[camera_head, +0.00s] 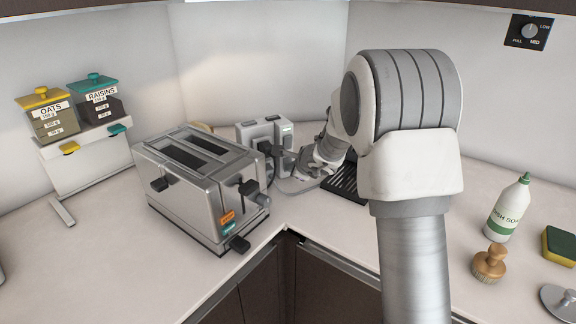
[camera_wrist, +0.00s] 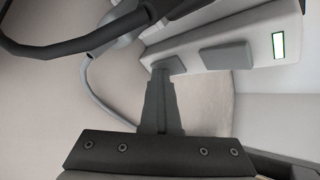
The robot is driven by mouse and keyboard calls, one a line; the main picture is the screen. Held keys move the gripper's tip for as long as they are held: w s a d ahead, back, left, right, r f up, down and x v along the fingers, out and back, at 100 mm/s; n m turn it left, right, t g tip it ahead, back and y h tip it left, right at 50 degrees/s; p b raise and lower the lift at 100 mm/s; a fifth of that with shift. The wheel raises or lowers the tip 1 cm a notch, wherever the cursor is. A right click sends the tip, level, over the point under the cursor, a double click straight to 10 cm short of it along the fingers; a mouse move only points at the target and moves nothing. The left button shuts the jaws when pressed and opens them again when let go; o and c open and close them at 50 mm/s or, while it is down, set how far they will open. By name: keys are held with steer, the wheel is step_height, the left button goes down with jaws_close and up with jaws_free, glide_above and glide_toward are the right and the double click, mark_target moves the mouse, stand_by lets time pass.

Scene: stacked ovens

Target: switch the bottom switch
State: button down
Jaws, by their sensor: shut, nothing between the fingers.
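A light grey appliance (camera_head: 261,133) with two dark switches on top stands in the back corner of the counter. In the wrist view its pale body (camera_wrist: 195,40) crosses the top right. One grey switch (camera_wrist: 172,64) sits right at my fingertips, its edge partly covered by them. I cannot tell which switch counts as the bottom one. My gripper (camera_wrist: 163,74) is shut and empty, its tips touching or very near the first switch.
A steel toaster (camera_head: 200,185) stands left of the appliance. Storage jars (camera_head: 50,115) sit on a rack at the left. A soap bottle (camera_head: 508,207) and brush (camera_head: 490,263) are at the right. A dark cable (camera_wrist: 75,48) loops near my fingers.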

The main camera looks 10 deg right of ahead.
steer(key=shift+s+a+f+b, duration=0.15)
steer(key=shift+f+b, duration=0.1)
steer(key=shift+b, duration=0.15)
steer(key=shift+s, duration=0.15)
steer(key=shift+s+d+f, duration=0.15)
steer(key=shift+s+d, duration=0.05)
steer(key=shift+s, duration=0.05)
steer(key=shift+s+d+f+b, duration=0.1)
steer(key=shift+s+d+b, duration=0.15)
steer(key=shift+s+b, duration=0.35)
steer(key=shift+s+d+f+b, duration=0.1)
steer(key=shift+s+d+b, duration=0.3)
steer(key=shift+s, duration=0.35)
steer(key=shift+s+d+f+b, duration=0.1)
steer(key=shift+s+d+b, duration=0.05)
steer(key=shift+s+b, duration=0.5)
steer(key=shift+s+r, duration=0.1)
